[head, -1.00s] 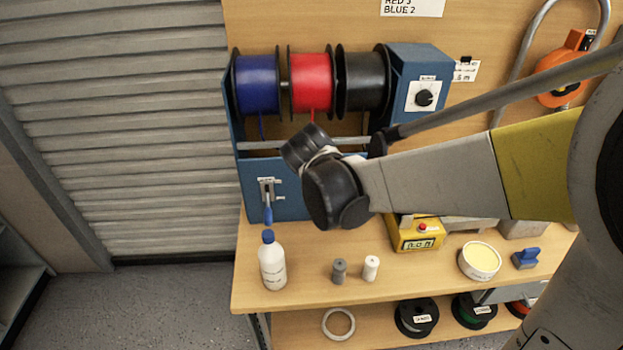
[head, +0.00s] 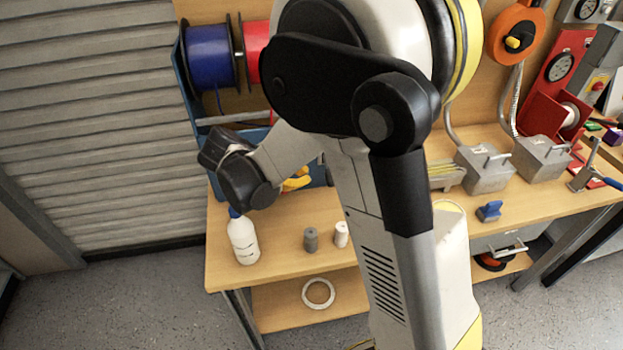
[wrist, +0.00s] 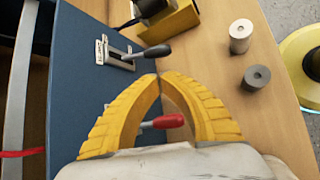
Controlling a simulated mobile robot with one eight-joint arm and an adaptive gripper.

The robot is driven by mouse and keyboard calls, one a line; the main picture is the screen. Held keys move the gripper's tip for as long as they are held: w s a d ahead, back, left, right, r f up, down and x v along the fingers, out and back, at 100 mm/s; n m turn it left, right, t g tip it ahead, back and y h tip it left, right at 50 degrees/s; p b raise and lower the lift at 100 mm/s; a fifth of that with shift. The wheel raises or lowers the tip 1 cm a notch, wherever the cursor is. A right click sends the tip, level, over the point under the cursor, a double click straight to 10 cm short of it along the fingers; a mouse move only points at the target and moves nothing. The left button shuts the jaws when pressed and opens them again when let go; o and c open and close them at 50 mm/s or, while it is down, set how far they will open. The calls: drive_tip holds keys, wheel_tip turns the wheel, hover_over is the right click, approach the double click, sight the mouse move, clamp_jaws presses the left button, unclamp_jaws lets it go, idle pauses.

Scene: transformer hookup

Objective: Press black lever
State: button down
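The black lever (wrist: 157,51) has a dark knob on a metal shaft and sticks out of a slotted plate on the blue panel (wrist: 75,80) in the wrist view. My gripper (wrist: 159,77) has curved yellow fingers with their tips together, just below the black lever in that picture; I cannot tell whether they touch it. A red-handled lever (wrist: 168,121) shows through the gap between the fingers, which do not appear to clamp it. In the head view my gripper's yellow fingers (head: 297,181) show partly behind my wrist, and the levers there are hidden by my arm.
A white bottle (head: 243,240), a grey cylinder (head: 311,239) and a white cylinder (head: 341,234) stand on the wooden bench (head: 280,260). A blue spool (head: 209,57) hangs above. A yellow box (wrist: 175,25) is beyond the black lever in the wrist view.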

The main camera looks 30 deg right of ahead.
sight(327, 170)
drive_tip(key=b+x, duration=0.3)
drive_tip(key=x, duration=0.5)
drive_tip(key=shift+d+f, duration=0.3)
drive_tip(key=shift+d, duration=0.1)
drive_tip(key=shift+d, duration=0.1)
